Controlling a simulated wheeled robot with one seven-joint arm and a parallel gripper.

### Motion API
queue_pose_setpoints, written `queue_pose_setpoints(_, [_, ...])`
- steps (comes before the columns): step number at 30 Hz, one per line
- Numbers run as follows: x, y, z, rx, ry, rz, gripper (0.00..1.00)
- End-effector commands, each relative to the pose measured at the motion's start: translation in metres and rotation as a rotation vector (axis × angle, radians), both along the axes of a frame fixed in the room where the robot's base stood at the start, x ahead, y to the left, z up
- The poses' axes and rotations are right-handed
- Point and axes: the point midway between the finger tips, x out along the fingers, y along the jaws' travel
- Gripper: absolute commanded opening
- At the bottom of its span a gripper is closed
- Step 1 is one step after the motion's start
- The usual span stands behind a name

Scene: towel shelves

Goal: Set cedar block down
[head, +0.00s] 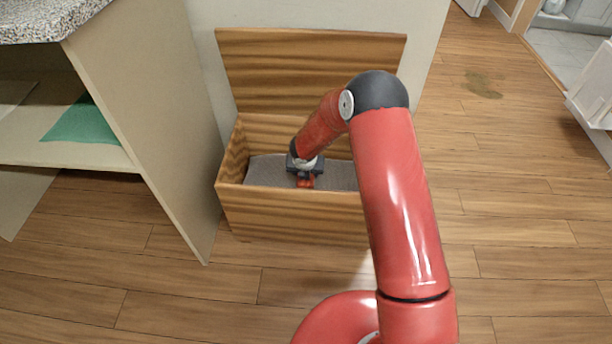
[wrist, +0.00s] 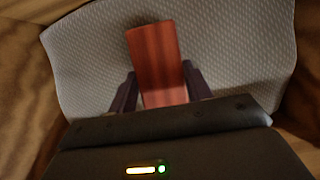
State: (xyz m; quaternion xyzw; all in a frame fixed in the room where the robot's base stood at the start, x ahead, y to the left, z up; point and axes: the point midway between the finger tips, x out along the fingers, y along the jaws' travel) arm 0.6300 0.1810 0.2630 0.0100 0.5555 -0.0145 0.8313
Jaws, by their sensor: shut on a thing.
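The cedar block (wrist: 155,55) is reddish-brown and oblong. In the wrist view it sits between the two dark fingers of my gripper (wrist: 160,88), which is shut on it. Behind it is a grey textured cloth (wrist: 85,65). In the head view my gripper (head: 304,177) is down inside an open wooden chest (head: 290,215), low over the grey cloth (head: 265,172) in it. A small part of the block (head: 305,183) shows under the gripper. I cannot tell whether the block touches the cloth.
The chest lid (head: 300,65) stands open against the wall. A shelf unit (head: 150,130) with a green towel (head: 84,125) is close on the left. The wooden floor (head: 500,230) on the right is mostly clear, with a brown stain (head: 483,85). My arm hides the chest's right part.

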Motion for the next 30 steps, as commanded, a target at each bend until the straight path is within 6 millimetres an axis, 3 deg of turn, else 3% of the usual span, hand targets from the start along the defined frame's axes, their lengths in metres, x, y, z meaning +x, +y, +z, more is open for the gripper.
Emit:
queue_pose_setpoints(2, [-0.0003, 0.0008, -0.0124, -0.001, 0.0, 0.003, 0.26])
queue_pose_setpoints(14, [0.0, 0.0002, -0.0174, 0.0, 0.0, 0.001, 0.26])
queue_pose_setpoints(15, [0.0, 0.0001, -0.0158, 0.0, 0.0, 0.001, 0.55])
queue_pose_setpoints(19, [-0.0001, 0.0001, -0.0156, 0.0, 0.0, 0.001, 0.71])
queue_pose_setpoints(30, [-0.0007, 0.0003, -0.0083, 0.0, -0.001, 0.001, 0.71])
